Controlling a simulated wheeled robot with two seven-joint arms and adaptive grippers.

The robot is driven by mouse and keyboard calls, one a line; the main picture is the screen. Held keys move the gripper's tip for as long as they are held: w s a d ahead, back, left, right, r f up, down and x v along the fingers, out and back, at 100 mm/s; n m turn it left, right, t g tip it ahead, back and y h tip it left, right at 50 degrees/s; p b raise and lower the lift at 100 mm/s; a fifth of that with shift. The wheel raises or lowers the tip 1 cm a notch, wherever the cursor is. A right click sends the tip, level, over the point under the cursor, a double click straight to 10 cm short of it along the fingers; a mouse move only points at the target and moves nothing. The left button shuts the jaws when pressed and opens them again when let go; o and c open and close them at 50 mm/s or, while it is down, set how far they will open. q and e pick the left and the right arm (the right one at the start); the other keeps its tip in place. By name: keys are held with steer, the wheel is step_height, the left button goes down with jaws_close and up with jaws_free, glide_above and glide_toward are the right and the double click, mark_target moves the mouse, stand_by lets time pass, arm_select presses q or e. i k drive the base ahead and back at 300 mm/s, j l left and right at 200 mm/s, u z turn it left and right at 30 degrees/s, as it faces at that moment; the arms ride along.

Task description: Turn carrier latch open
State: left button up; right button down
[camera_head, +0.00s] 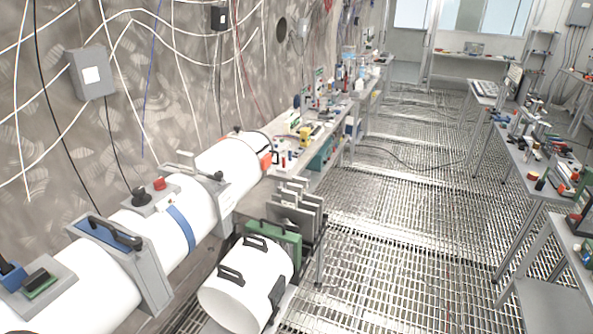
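A long white pipe (192,197) runs along the left wall from the bottom left towards the back. A grey collar with a blue top (97,232) sits around it and bears a black handle (128,241). A short white cylinder (232,296) with several black handles (231,275) lies to the right of the pipe, near the bottom middle. I cannot tell which of these parts is the carrier latch, or whether it is open. Neither of my grippers is in view.
A green case (272,238) and grey plates (299,212) stand behind the short cylinder. A cluttered bench (331,131) follows the left wall; tables (540,160) line the right. Cables hang on the wall. The grated floor (410,210) between is mostly clear.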

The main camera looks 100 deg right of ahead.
mark_target(217, 175)
steer(key=z, duration=2.8)
